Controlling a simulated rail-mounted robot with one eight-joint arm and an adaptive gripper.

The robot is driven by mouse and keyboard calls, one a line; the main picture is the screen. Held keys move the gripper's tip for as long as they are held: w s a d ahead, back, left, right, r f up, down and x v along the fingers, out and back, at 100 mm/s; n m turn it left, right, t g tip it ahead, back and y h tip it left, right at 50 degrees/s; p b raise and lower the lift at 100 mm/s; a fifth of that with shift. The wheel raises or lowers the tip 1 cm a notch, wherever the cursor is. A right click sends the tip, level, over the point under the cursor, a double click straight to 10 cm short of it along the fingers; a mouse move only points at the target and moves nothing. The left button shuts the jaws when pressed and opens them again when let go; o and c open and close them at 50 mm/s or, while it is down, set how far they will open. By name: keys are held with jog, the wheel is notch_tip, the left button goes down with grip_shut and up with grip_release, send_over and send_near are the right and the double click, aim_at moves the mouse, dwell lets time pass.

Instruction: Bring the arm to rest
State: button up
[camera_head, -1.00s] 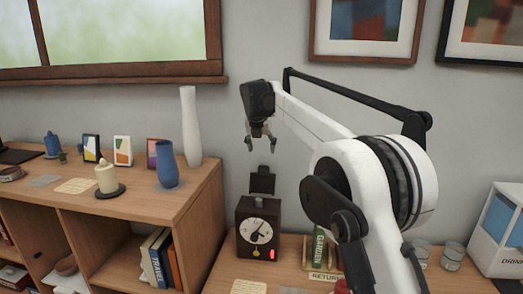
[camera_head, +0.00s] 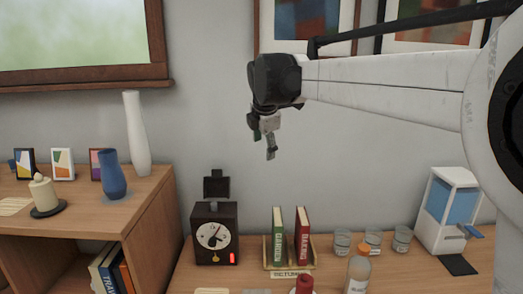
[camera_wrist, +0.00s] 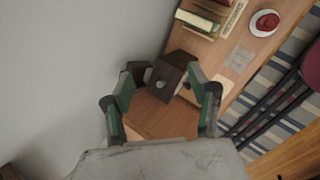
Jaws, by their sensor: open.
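My gripper (camera_head: 264,143) hangs from the end of my white arm, in front of the bare grey wall and above the desk with the dark clock. Its fingers point down and stand apart, with nothing between them. In the wrist view my gripper (camera_wrist: 160,108) also shows open, its two green-lined fingers spread wide. Below and beyond them is the top of the dark clock box (camera_wrist: 183,73), which the fingers do not touch.
The dark clock (camera_head: 214,235) stands on the desk (camera_head: 235,280), beside a book holder with a green book (camera_head: 277,236) and a red book (camera_head: 302,237). Glasses (camera_head: 342,242), a bottle (camera_head: 358,272) and a drink dispenser (camera_head: 447,212) stand to the right. A white vase (camera_head: 136,135) tops the left shelf.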

jog(key=s+d+f+m+b, duration=0.1)
jog(key=s+d+f+m, duration=0.2)
jog(key=s+d+m, duration=0.55)
jog(key=s+d+f+m, duration=0.2)
jog(key=s+d+m, duration=0.25)
jog(key=s, duration=0.75)
jog(key=s+d+f+m+t+b, duration=0.1)
jog(key=s+d+f+m, duration=0.2)
jog(key=s+f+m, duration=0.35)
jog(key=s+d+f+m+b, duration=0.1)
jog(key=s+d+f+m, duration=0.25)
jog(key=s+f, duration=0.65)
notch_tip(320, 180, up, 21)
jog(key=s+p, duration=0.2)
jog(key=p, duration=1.8)
jog(key=shift+r+m, duration=0.15)
jog(key=shift+m, duration=0.25)
